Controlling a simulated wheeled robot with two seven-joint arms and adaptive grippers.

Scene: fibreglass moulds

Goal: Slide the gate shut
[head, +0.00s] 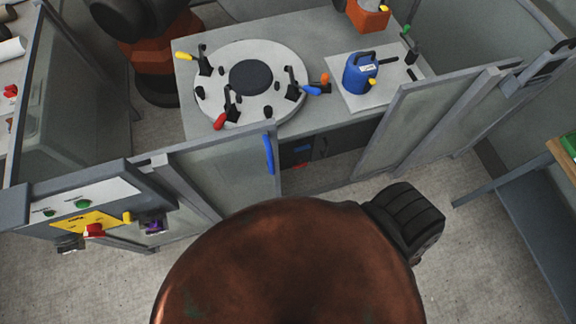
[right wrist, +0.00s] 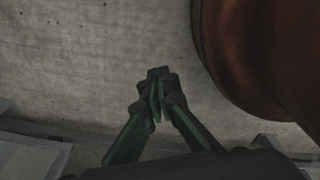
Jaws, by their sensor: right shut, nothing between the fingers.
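The gate (head: 232,168) is a grey-framed, clear panel in the fence in the head view. A blue upright handle (head: 268,154) is on its right edge. A gap stands open between that edge and the fence panel (head: 412,118) to the right, with the cabinet below the worktop showing through it. My right gripper (right wrist: 157,82) is in the right wrist view, with its green-sided fingers shut together and empty above the concrete floor. It does not show in the head view, so its place relative to the handle cannot be told. My left gripper is not in view.
Behind the fence, a worktop (head: 333,128) carries a round turntable (head: 272,104) with several clamps and a blue container (head: 360,73). A control panel (head: 92,212) stands front left. A bench (head: 540,215) is at right. Concrete floor (head: 480,235) between is clear.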

